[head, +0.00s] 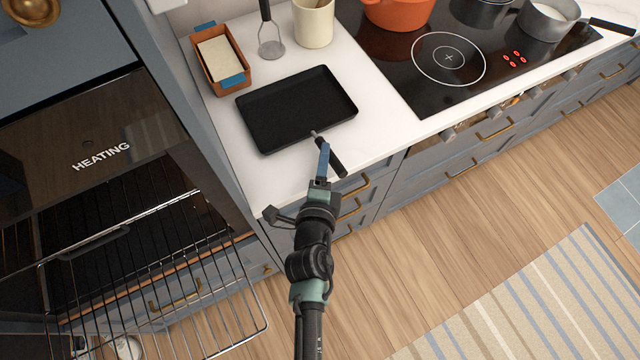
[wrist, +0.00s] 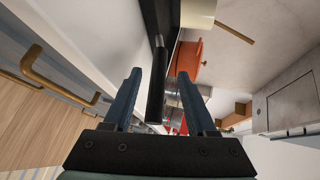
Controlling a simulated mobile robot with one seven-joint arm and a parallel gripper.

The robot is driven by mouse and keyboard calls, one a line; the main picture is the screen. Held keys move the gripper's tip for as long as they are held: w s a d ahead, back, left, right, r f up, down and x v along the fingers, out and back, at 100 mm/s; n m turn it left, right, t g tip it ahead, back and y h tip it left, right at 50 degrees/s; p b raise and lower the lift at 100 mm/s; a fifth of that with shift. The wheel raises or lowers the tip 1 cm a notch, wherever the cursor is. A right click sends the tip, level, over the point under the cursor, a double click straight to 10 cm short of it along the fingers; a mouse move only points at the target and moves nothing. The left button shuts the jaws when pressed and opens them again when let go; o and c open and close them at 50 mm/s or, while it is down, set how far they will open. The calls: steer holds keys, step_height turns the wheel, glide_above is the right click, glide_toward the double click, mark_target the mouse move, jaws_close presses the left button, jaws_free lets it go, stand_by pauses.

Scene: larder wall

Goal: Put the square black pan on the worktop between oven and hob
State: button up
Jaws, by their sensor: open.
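The square black pan (head: 297,108) lies flat on the white worktop (head: 385,120), between the oven (head: 95,150) and the hob (head: 450,57). Its handle (head: 335,163) sticks out over the worktop's front edge. My gripper (head: 326,150) is at the handle, with one blue finger showing and the other hard to make out. In the wrist view my gripper (wrist: 157,78) is open, and the handle (wrist: 156,90) lies between the two fingers, with a gap on each side. The pan's dark edge (wrist: 157,15) shows above.
An orange loaf dish (head: 208,76) with blue grips, a masher (head: 270,40) and a cream crock (head: 313,22) stand behind the pan. An orange pot (head: 397,12) and a steel saucepan (head: 545,20) are on the hob. The oven rack (head: 170,290) juts out at left.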

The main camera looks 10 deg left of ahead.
steer(key=b+v, duration=0.1)
steer(key=v, duration=0.7)
steer(key=w+d+r+n+t+h, duration=0.15)
steer(key=w+r, duration=0.25)
steer(key=r, duration=0.7)
steer(key=w+d+r+n+t, duration=0.1)
steer(key=w+r+n+t, duration=0.2)
steer(key=r, duration=0.8)
steer(key=w+d+r+n+t, duration=0.1)
steer(key=w+r+n+t, duration=0.2)
steer(key=r, duration=0.8)
steer(key=s+r+n+t, duration=0.1)
steer(key=s+r+n, duration=0.2)
steer(key=r, duration=0.6)
steer(key=s+r+n+t, duration=0.2)
steer(key=s+r+n, duration=0.2)
steer(key=r, duration=0.6)
steer(key=s+r+n+t, duration=0.2)
steer(key=s+r+n, duration=0.1)
steer(key=r, duration=0.6)
steer(key=shift+s+d+r+y, duration=0.4)
steer(key=shift+s+d+y, duration=0.05)
steer(key=shift+s, duration=0.2)
steer(key=shift+n, duration=0.25)
